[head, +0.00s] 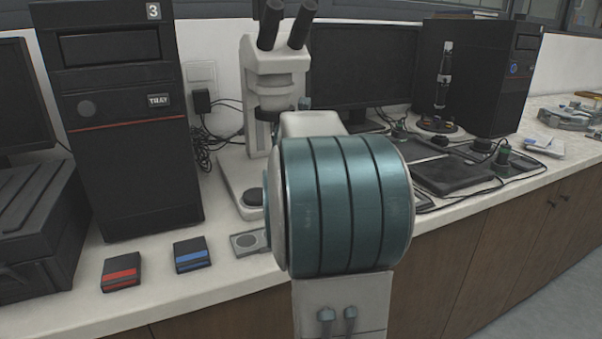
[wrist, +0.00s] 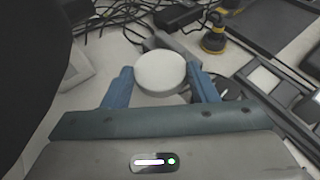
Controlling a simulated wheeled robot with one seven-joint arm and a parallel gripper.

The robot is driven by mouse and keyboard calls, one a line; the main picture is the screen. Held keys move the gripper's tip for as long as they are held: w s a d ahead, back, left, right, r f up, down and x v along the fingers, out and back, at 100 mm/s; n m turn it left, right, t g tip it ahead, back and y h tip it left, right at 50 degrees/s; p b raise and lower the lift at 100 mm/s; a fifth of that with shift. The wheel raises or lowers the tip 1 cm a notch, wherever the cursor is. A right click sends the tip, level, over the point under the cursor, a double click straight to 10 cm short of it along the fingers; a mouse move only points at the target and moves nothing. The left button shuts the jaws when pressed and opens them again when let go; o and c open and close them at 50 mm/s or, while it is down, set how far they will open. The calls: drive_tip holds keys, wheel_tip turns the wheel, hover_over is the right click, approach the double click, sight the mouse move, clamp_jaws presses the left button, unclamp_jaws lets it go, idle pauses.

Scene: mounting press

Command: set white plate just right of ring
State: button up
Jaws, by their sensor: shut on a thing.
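The white plate (wrist: 160,74) is a round, thick disc in the wrist view. My gripper (wrist: 160,70) has its two blue fingers on either side of the disc and is shut on it. The disc's height above the counter is hard to tell. In the head view my teal arm link hides the gripper and the plate. I cannot make out the ring for certain. A small grey flat piece with round marks (head: 248,242) lies on the counter just left of my arm.
A white microscope (head: 272,75) stands behind my arm. A black computer tower (head: 125,120) stands left, with a red-striped box (head: 121,272) and a blue-striped box (head: 192,255) in front. Cables and dark devices crowd the right. A yellow-based item (wrist: 214,42) shows in the wrist view.

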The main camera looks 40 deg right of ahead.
drive_tip(key=shift+w+a+f, duration=0.25)
drive_tip(key=shift+w+f, duration=0.2)
drive_tip(key=shift+w, duration=0.2)
drive_tip(key=shift+f+b, duration=1.7)
drive_tip(key=shift+f, duration=0.25)
drive_tip(key=shift+f, duration=0.2)
drive_tip(key=o, duration=0.7)
drive_tip(key=shift+r, duration=0.2)
